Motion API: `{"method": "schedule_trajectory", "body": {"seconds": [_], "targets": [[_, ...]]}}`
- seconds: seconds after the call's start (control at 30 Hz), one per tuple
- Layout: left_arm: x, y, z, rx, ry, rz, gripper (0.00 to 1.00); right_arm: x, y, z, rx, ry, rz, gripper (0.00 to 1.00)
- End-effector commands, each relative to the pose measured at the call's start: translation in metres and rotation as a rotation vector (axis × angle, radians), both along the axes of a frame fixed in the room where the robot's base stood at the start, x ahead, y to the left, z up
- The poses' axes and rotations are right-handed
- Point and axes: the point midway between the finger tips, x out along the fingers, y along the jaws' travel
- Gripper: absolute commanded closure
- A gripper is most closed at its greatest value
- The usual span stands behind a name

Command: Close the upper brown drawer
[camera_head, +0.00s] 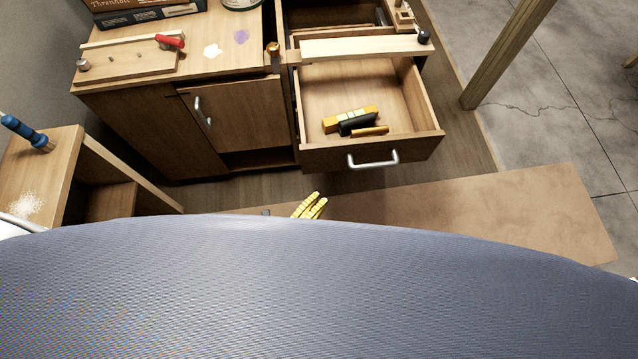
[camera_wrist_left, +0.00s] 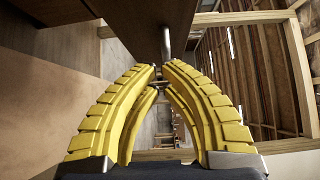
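The upper brown drawer (camera_head: 420,145) is pulled well out of the cabinet, its silver bar handle (camera_head: 373,161) facing me. Several small yellow and black items (camera_head: 352,122) lie inside it. My left gripper (camera_head: 320,197) has yellow ribbed fingers and is just in front of the drawer, below and left of the handle and apart from it in the picture. In the left wrist view its fingertips (camera_wrist_left: 160,67) show a narrow gap with nothing held. A brown panel (camera_wrist_left: 140,25) and an upright metal bar (camera_wrist_left: 166,42), apparently the drawer front and handle, show beyond them. My right gripper is out of view.
A pale board (camera_head: 360,48) lies across the cabinet above the drawer. A cabinet door (camera_head: 235,115) stands left of the drawer, slightly ajar. A small wooden shelf unit (camera_head: 45,170) is at the far left. A wooden post (camera_head: 505,55) stands right. Floor right of the drawer is clear.

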Motion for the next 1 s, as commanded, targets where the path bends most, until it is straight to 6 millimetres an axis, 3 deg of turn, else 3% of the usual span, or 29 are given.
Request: {"method": "schedule_trajectory", "body": {"seconds": [0.2,0.53,0.7,1.0], "targets": [[0.03,-0.019,0.001,0.002,-0.005,-0.002,1.0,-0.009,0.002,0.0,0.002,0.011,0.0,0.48],[0.078,-0.049,0.001,0.002,-0.002,-0.002,1.0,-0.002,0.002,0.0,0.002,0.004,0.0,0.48],[0.098,-0.044,0.001,0.004,-0.003,-0.002,1.0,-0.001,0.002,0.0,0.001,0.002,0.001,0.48],[0.114,-0.04,0.0,0.005,-0.002,-0.001,1.0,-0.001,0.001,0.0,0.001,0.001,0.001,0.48]]}}
